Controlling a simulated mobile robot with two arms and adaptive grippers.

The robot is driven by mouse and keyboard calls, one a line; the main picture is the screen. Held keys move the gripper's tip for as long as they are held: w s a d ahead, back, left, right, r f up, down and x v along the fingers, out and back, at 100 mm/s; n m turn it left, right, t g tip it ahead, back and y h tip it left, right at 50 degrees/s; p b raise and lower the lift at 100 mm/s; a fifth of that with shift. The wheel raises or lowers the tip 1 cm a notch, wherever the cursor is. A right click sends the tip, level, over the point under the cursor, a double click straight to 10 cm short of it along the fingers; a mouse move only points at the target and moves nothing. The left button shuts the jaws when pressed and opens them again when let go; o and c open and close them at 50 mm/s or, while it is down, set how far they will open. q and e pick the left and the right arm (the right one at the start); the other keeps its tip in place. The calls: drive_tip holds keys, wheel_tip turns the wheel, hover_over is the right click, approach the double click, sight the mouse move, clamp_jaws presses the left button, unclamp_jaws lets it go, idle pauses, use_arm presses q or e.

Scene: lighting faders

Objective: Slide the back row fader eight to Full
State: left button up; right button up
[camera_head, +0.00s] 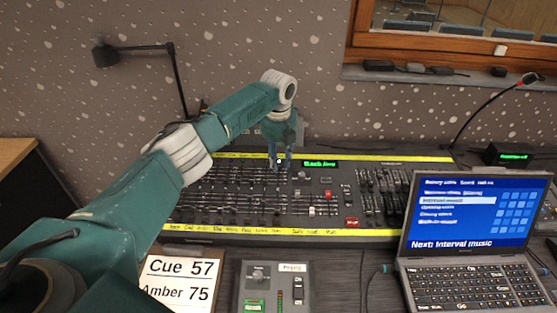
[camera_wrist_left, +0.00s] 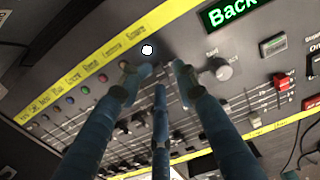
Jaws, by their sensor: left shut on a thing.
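The lighting desk (camera_head: 335,232) carries two rows of faders between yellow label strips. My left gripper (camera_head: 280,168) points down at the right end of the back row, near the far yellow strip. In the left wrist view its fingers (camera_wrist_left: 158,82) are close together around the back row fader eight, whose cap is mostly hidden by them. A small white round spot (camera_wrist_left: 148,49) shows just beyond the fingertips, by the yellow strip. My right gripper is not in view.
A round knob (camera_wrist_left: 221,68) sits close to the right of the fingers, under a green display (camera_head: 320,163). A laptop (camera_head: 470,240) stands at the front right. A cue card (camera_head: 180,281) and a small switch panel (camera_head: 275,289) lie in front of the desk.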

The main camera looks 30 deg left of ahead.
sight(279, 173)
use_arm(q)
drive_tip(key=shift+s+d+f, duration=0.1)
drive_tip(key=shift+s+f, duration=0.05)
drive_tip(key=shift+f, duration=0.1)
drive_tip(key=shift+w+r+p, duration=0.2)
drive_tip(key=shift+r+p, duration=0.35)
drive_tip(key=shift+p, duration=0.1)
drive_tip(key=shift+w+r+p, duration=0.15)
drive_tip(key=shift+r+p, duration=0.4)
drive_tip(key=shift+p, duration=0.05)
drive_tip(key=shift+s+r, duration=0.1)
wheel_tip(279, 173, up, 12)
drive_tip(key=s, duration=0.1)
drive_tip(key=shift+d, duration=0.2)
